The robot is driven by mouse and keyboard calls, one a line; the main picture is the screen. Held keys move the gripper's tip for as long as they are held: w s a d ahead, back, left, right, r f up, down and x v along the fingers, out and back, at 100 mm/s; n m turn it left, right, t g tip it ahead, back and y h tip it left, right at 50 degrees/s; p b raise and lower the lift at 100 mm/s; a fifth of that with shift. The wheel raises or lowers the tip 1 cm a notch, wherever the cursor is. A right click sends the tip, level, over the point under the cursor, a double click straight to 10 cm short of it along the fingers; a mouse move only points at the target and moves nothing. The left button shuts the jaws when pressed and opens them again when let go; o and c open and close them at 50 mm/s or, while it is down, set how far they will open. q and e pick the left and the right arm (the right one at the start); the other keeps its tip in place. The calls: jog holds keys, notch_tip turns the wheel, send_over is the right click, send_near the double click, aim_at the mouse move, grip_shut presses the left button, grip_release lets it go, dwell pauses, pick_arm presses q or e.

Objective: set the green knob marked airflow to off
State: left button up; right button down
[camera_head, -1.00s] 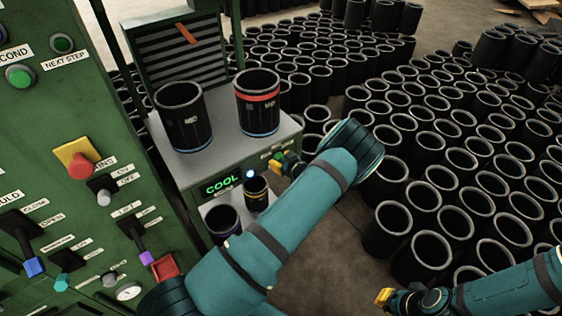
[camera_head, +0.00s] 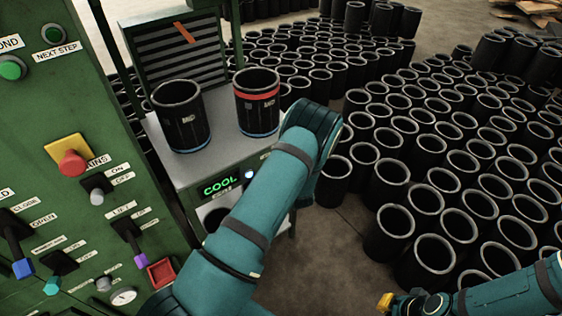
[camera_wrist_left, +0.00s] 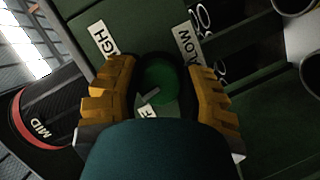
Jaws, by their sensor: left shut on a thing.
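The green knob (camera_wrist_left: 160,78) sits on a dark green panel in the left wrist view, with a pale mark near its lower edge. My left gripper (camera_wrist_left: 158,90) is shut on it, one yellow-padded finger on each side. A HIGH label (camera_wrist_left: 103,40) is at upper left, partly covered, and a LOW label (camera_wrist_left: 185,43) at upper right. A third label (camera_wrist_left: 148,111) below is mostly hidden by the gripper. In the head view my left arm hides the knob and left gripper. My right gripper (camera_head: 386,302) is at the bottom right, away from everything; its opening is unclear.
Two large black sleeves, one plain-banded (camera_head: 181,118) and one red-banded (camera_head: 257,105), stand on the grey machine top, above a COOL display (camera_head: 219,186). A green control panel (camera_head: 40,130) with levers and buttons is at left. Many black sleeves (camera_head: 440,200) cover the floor at right.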

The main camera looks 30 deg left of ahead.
pick_arm(q)
jog(key=n+t, duration=0.1)
jog(key=n, duration=0.1)
jog(key=n+t+y, duration=0.1)
jog(key=n, duration=0.2)
jog(key=shift+a+r+t, duration=0.1)
jog(key=shift+r+t, duration=0.05)
jog(key=shift+t, duration=0.15)
jog(key=shift+w+n, duration=0.1)
jog(key=shift+n, duration=0.3)
jog(key=o, duration=1.2)
jog(key=v, duration=1.2)
